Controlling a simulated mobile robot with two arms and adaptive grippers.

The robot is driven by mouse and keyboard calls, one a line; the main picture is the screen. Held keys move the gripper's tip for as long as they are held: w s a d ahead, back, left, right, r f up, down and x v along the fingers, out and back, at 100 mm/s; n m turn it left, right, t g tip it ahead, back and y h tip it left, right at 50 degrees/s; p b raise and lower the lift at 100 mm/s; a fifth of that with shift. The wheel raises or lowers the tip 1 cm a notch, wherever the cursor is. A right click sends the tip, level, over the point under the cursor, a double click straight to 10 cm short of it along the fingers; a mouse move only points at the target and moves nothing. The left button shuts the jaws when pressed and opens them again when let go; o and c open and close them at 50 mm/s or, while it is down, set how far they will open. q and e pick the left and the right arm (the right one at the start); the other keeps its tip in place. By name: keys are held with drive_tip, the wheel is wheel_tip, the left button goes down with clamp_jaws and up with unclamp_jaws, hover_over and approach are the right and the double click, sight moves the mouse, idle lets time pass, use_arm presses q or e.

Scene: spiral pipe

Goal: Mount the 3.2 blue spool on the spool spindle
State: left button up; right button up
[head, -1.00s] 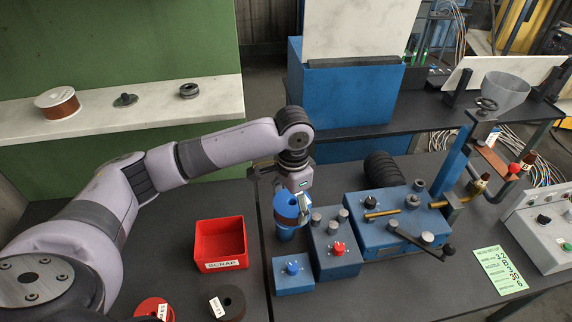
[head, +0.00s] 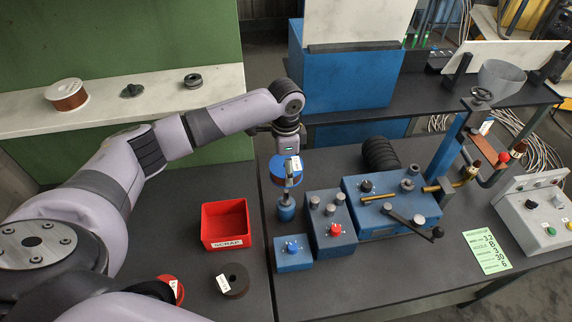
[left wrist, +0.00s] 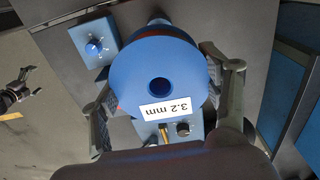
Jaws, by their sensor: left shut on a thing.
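The blue spool (head: 278,172) has a white label that reads 3.2 mm in the left wrist view (left wrist: 160,75). My left gripper (head: 287,166) is shut on it, with a finger at each side of the spool. The spool hangs above and slightly behind the blue spindle stand (head: 286,212), apart from it as far as I can tell. In the left wrist view the stand's blue end (left wrist: 158,22) shows past the spool's edge; the rest is hidden. My right gripper (left wrist: 32,84) shows small at the left of that view, fingers apart and empty.
A red scrap bin (head: 225,224), a dark spool (head: 233,281) and a partly hidden red spool (head: 172,288) are left of the stand. Blue control boxes (head: 331,222) and a blue machine (head: 392,205) with a crank stand close on the right.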

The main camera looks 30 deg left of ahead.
sight(286, 190)
use_arm(q)
drive_tip(key=shift+f, duration=0.65)
drive_tip(key=shift+f+b, duration=0.65)
drive_tip(key=shift+f, duration=1.55)
drive_tip(key=shift+p, duration=0.5)
drive_tip(key=shift+f+b, duration=0.55)
drive_tip(key=shift+f, duration=0.7)
drive_tip(key=shift+f+b, duration=1.05)
drive_tip(key=shift+f, duration=1.1)
